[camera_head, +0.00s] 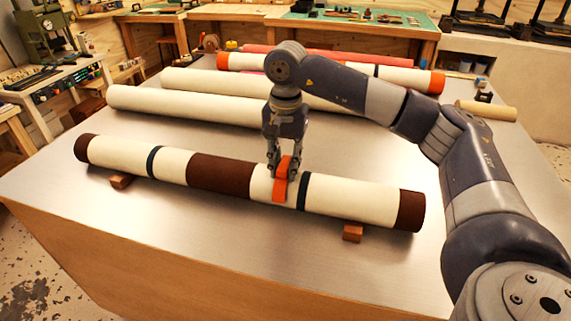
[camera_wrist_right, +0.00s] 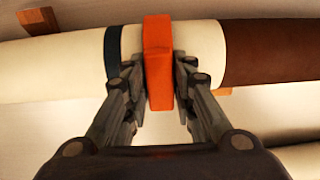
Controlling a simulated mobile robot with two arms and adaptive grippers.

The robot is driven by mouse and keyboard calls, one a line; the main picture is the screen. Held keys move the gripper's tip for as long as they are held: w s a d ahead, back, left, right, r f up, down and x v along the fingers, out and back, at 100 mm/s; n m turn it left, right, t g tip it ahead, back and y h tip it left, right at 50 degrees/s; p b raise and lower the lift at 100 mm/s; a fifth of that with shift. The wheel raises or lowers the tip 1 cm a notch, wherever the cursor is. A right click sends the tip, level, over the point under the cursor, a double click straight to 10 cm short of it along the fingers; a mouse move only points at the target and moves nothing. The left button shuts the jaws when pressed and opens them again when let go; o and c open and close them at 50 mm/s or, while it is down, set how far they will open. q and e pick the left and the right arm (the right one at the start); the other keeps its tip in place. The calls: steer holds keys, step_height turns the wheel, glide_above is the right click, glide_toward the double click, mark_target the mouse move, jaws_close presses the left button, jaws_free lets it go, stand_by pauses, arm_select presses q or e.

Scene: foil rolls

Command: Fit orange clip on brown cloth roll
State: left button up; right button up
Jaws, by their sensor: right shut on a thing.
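The cloth roll (camera_head: 338,194) is cream with brown ends, a brown middle section and two dark bands. It lies across the near part of the table. The orange clip (camera_head: 280,188) sits over the cream stretch between the brown section and the right dark band. In the right wrist view the clip (camera_wrist_right: 158,62) lies across the roll (camera_wrist_right: 60,68), close beside the dark band. My right gripper (camera_head: 281,170) is above the roll and shut on the clip; its fingers (camera_wrist_right: 160,88) press on both sides. Whether the clip is fully seated underneath is hidden. My left gripper is not in view.
Wooden blocks (camera_head: 353,232) support the roll on the metal table (camera_head: 225,238). Two plain cream rolls (camera_head: 150,103) lie behind it, with an orange-ended roll (camera_head: 405,77) farther back. A small tan roll (camera_head: 487,110) lies at the right edge. The table front is clear.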

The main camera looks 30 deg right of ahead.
steer(key=shift+s+a+f, duration=0.1)
steer(key=shift+s+f, duration=0.1)
steer(key=shift+f, duration=0.25)
steer(key=shift+s+a+f, duration=0.1)
steer(key=shift+s+f, duration=0.05)
steer(key=shift+f, duration=0.3)
steer(key=o, duration=1.1)
steer(key=shift+w+d+f, duration=0.1)
steer(key=shift+w+f, duration=0.05)
steer(key=shift+w, duration=0.15)
steer(key=shift+d, duration=0.1)
steer(key=shift+w+d+r+p, duration=0.1)
steer(key=shift+r+p, duration=0.85)
steer(key=shift+r, duration=0.5)
steer(key=shift+r+p, duration=2.6)
steer(key=shift+r, duration=1.3)
steer(key=shift+f, duration=0.15)
